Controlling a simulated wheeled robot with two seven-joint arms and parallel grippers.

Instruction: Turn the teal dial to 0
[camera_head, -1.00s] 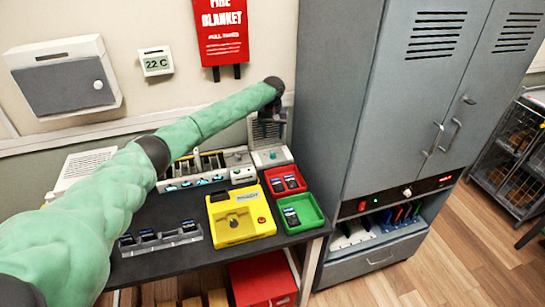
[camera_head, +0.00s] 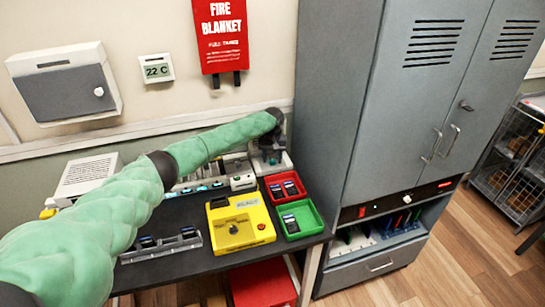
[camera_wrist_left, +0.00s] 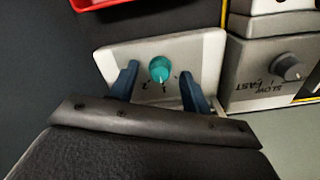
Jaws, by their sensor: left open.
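The teal dial (camera_wrist_left: 160,69) sits on a pale grey plate (camera_wrist_left: 205,45) in the left wrist view. Small marks, including a 1 and a 2, are printed beside it; its exact setting is hard to read. My left gripper (camera_wrist_left: 159,78) is open, with one blue finger on each side of the dial and gaps between. In the head view my left gripper (camera_head: 271,153) is down at the dial's unit (camera_head: 282,166) at the back of the table, and largely hides the dial. My right gripper is not in view.
A grey unit with a SLOW/FAST knob (camera_wrist_left: 287,67) stands beside the plate. A red tray (camera_head: 293,181) and a green tray (camera_head: 316,215) hold phones, next to a yellow box (camera_head: 217,237). A tall grey cabinet (camera_head: 370,100) rises close on the right.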

